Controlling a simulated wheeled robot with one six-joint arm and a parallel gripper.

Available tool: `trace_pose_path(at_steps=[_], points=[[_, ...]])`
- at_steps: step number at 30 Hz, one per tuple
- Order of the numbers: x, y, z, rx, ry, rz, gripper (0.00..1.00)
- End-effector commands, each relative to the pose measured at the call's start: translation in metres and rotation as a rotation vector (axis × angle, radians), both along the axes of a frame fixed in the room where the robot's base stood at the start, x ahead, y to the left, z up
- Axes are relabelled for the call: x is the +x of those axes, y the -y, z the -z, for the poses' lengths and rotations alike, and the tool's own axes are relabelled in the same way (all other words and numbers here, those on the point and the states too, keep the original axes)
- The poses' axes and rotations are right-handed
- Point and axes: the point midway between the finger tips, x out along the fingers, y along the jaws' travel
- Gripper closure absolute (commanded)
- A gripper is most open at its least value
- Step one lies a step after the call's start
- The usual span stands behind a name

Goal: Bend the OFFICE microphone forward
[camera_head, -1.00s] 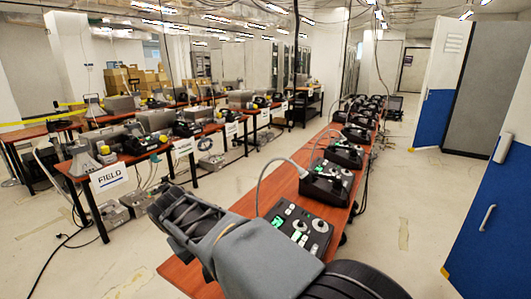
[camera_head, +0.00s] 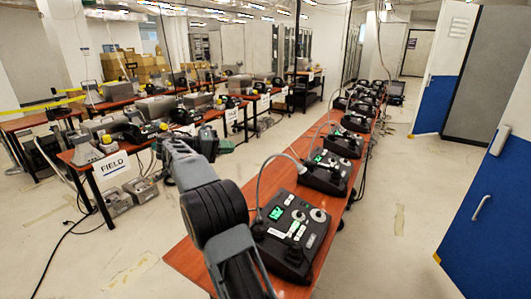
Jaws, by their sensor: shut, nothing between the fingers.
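Several black paging consoles with gooseneck microphones stand in a row on the red-brown table at right. The nearest console (camera_head: 291,240) has a lit green screen and a grey gooseneck microphone (camera_head: 262,178), which rises at its left and arches right toward the console behind. The second console (camera_head: 326,172) has its own gooseneck (camera_head: 312,138). I cannot read OFFICE on any label. My gripper (camera_head: 223,146) is at the far end of my arm, shut and empty, left of the consoles and apart from the microphones. It is small and its fingers are hard to make out.
The right table (camera_head: 184,262) has bare surface at its near left end. Open floor lies between the tables.

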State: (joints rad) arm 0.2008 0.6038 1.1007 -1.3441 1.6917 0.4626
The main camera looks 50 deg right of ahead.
Motion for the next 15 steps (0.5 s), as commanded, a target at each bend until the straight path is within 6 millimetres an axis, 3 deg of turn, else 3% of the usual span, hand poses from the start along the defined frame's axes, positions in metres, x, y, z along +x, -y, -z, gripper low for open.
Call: trace_pose_path(at_steps=[8,15], points=[[-0.003,0.007,0.001,0.002,-0.002,0.0,1.0],[-0.016,0.042,0.007,0.002,-0.003,0.002,1.0]])
